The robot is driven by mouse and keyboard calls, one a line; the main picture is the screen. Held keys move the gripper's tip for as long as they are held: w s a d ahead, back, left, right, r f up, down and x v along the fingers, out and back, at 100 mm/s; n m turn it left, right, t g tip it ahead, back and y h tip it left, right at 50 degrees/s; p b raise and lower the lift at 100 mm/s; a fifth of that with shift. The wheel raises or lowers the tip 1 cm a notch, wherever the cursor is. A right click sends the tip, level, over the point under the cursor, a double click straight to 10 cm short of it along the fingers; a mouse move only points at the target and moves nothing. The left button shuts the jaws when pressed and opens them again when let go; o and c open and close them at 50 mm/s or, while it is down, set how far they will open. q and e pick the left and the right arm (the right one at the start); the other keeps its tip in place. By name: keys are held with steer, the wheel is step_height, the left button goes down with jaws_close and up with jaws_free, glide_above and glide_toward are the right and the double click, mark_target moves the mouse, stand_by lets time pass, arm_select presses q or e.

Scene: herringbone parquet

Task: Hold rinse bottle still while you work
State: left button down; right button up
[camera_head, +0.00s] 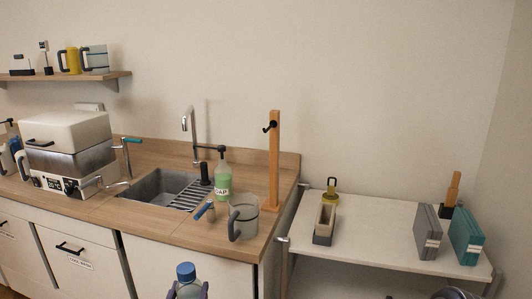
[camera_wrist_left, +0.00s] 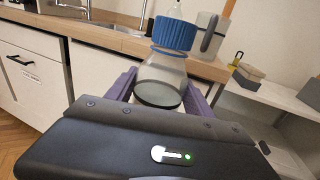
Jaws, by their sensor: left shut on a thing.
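The rinse bottle (camera_head: 187,287), clear with a blue screw cap, stands upright at the bottom of the head view, in front of the counter. In the left wrist view the bottle (camera_wrist_left: 163,72) is large and close, its blue cap tilted slightly in the picture. My left gripper (camera_head: 188,292) is shut on the bottle, with a purple finger on each side of its body. The left gripper also shows in the wrist view (camera_wrist_left: 160,92). The bottle's lower part is hidden by the gripper body. My right gripper is not clearly seen in either view.
The wooden counter (camera_head: 130,207) holds a sink (camera_head: 160,188), a green soap bottle (camera_head: 223,182), a grey pitcher (camera_head: 243,218) and a wooden post (camera_head: 274,160). A white side table (camera_head: 375,235) at the right carries a small caddy and binders. Its middle is clear.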

stand_by(0.5)
arm_select(q)
steer(key=shift+s+d+f+h, duration=0.15)
steer(key=shift+s+d+h, duration=0.1)
steer(key=shift+d+h, duration=0.05)
steer(key=s+d+f+m+g+h, duration=0.4)
steer(key=s+d+f+m+h, duration=0.2)
steer(key=d, duration=0.8)
steer(key=s+m+h, duration=0.2)
steer(key=s+h, duration=0.2)
steer(key=h, duration=0.1)
steer(key=shift+d+f, duration=0.2)
steer(key=shift+d, duration=0.2)
arm_select(e)
steer(key=shift+c, duration=0.3)
